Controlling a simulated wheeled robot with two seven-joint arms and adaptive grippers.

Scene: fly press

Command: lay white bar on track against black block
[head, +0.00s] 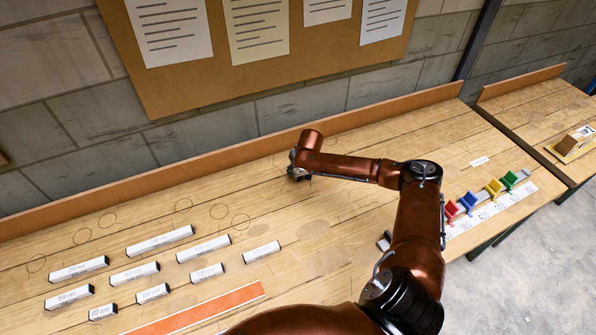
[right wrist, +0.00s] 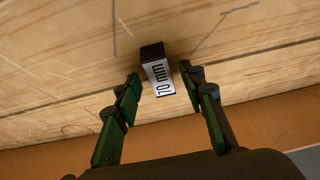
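A short white bar (right wrist: 158,74) marked "70 mm", with a dark end, lies on the wooden bench in the right wrist view. My right gripper (right wrist: 160,80) is open, its green-padded fingers on either side of the bar with gaps to it. In the head view my right gripper (head: 299,173) is low over the bench near the back board, and it hides that bar. Several other white bars with dark ends, such as this one (head: 160,240), lie at the left. I cannot clearly make out the track or black block. My left gripper is not in view.
An orange strip (head: 200,310) lies at the front left. Red, blue, yellow and green pieces (head: 485,195) stand along a white marked strip (head: 505,212) at the right. A small dark-and-white item (head: 384,241) is partly behind my arm. A raised board edges the bench's back.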

